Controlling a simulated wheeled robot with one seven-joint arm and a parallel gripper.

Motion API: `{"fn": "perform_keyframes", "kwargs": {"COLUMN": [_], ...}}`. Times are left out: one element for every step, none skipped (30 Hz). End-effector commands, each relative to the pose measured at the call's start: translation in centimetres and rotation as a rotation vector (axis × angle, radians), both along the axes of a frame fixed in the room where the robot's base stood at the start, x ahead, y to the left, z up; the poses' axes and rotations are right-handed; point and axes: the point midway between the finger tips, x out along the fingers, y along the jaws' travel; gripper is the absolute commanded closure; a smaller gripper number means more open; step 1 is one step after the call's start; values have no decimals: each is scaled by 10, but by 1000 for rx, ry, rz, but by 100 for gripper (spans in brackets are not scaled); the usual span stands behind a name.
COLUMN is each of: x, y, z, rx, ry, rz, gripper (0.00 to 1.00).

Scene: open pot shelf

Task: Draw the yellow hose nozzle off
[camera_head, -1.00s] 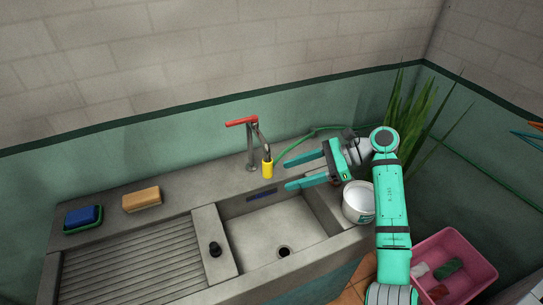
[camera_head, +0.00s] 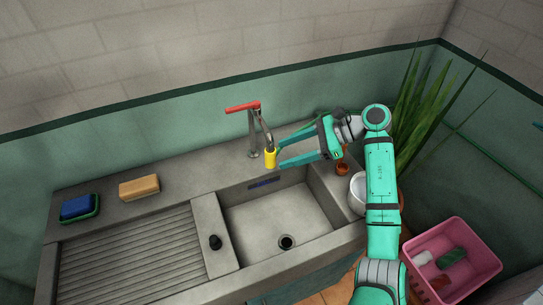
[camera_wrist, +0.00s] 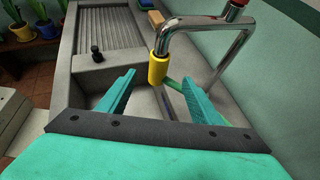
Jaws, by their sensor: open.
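The yellow hose nozzle (camera_head: 270,157) sits on the downturned end of the chrome tap spout (camera_head: 263,125), above the back of the sink. In the wrist view the nozzle shows ahead, between the two fingers of my gripper (camera_wrist: 157,80). I cannot tell whether a finger touches it.
The sink basin (camera_head: 275,215) lies below, with a black plug (camera_head: 215,242) on its left ledge. A brown block (camera_head: 139,187) and a blue sponge (camera_head: 77,207) are at the left. A white pot (camera_head: 356,192), small brown pot (camera_head: 342,168), plant (camera_head: 420,120) and pink crate (camera_head: 480,265) are at the right.

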Motion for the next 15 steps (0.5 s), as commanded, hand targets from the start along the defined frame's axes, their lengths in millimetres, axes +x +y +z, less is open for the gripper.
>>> {"fn": "perform_keyframes", "kwargs": {"x": [0,0,0,0,0,0,0,0,0,0,0,0,0,0,0], "y": [8,11,16,19,22,26,29,31,33,35,37,38,39,40,41], "z": [-4,-6,-8,-9,-11,-13,-14,-16,-17,-18,-19,-20,-20,-21,-21], "rx": [2,1,0,0,0,0,0,0,0,0,0,0,0,0,0], "ry": [1,1,0,0,-1,-1,0,0,0,0,0,0,0,0,-1], "rz": [3,3,4,4,5,5,4,4,4,4,4,4,4,4,3], "gripper": [41,41,41,41,41,41,41,41,41,41,41,41,41,41,41]}}
